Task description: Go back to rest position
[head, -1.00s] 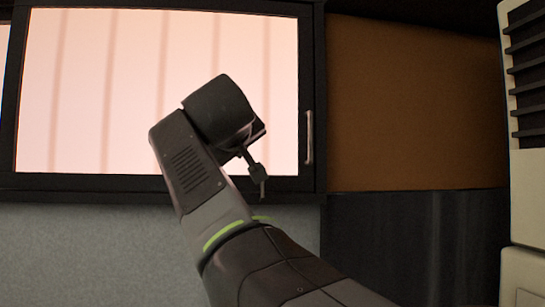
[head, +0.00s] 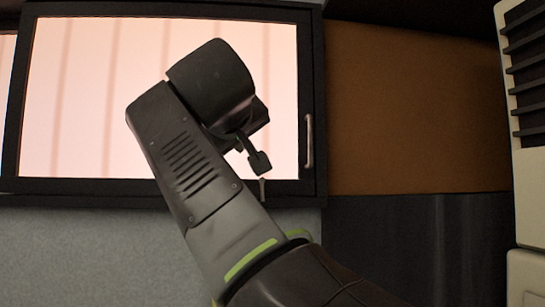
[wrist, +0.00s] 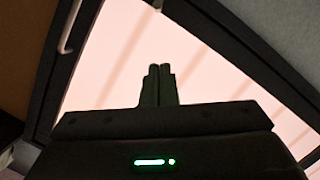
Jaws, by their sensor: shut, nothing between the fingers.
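My gripper (wrist: 160,72) shows in the wrist view with its two dark fingers together and nothing between them. Behind its fingers is a bright, pinkish panel in a dark frame. In the head view my gripper (head: 260,165) hangs at the end of my bent arm, pointing down and to the right. It appears in front of the lower right part of the same panel (head: 80,90). The arm hides part of the panel and its lower frame.
A metal handle (head: 309,140) is on the right side of the panel's frame; a handle also shows in the wrist view (wrist: 70,27). A brown surface (head: 415,110) lies right of the frame. A pale unit with dark slats (head: 520,190) stands at the far right.

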